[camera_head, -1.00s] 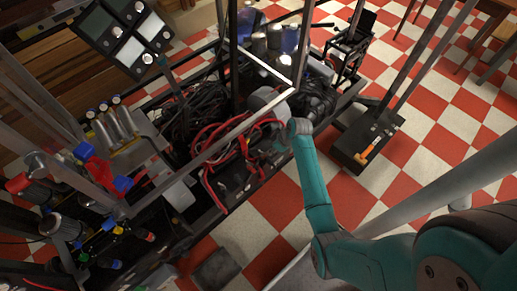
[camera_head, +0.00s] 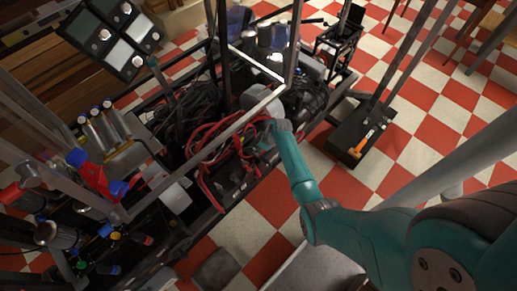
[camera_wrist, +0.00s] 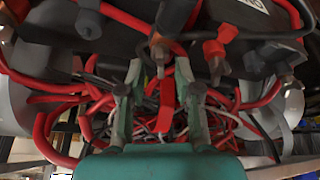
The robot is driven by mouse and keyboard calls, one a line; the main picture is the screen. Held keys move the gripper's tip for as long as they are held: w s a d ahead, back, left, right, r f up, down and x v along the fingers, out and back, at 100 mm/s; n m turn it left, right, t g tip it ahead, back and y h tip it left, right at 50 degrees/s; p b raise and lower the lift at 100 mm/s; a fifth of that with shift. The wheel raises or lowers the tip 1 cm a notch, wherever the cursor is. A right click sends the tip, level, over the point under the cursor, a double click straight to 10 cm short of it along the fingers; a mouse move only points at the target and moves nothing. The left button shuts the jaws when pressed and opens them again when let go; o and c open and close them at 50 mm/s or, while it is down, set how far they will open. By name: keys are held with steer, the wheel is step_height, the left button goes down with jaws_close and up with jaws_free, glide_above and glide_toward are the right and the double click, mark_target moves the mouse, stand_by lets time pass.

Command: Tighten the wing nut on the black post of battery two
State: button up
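In the wrist view, dark battery blocks (camera_wrist: 235,18) fill the top, with red and black cable lugs on their posts. My gripper (camera_wrist: 159,74) has its two fingers apart. A metal stud with a small fastener (camera_wrist: 160,54) shows between and just beyond the fingertips; I cannot tell whether they touch it. A red lug (camera_wrist: 215,48) is to its right and a black lug (camera_wrist: 88,20) to its left. A red strip (camera_wrist: 167,105) hangs between the fingers. No number marks battery two, and no wing nut shape is clear. In the head view my gripper (camera_head: 268,138) is by the red cables.
Red cables (camera_head: 212,145) crowd the cart bed around my gripper. A pale frame bar (camera_head: 240,122) crosses close to it. A dark platform with an orange-handled tool (camera_head: 362,146) stands at the right. Open checkered floor lies beyond.

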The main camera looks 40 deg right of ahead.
steer(key=shift+w+f, duration=0.1)
steer(key=shift+f, duration=0.25)
jaws_close()
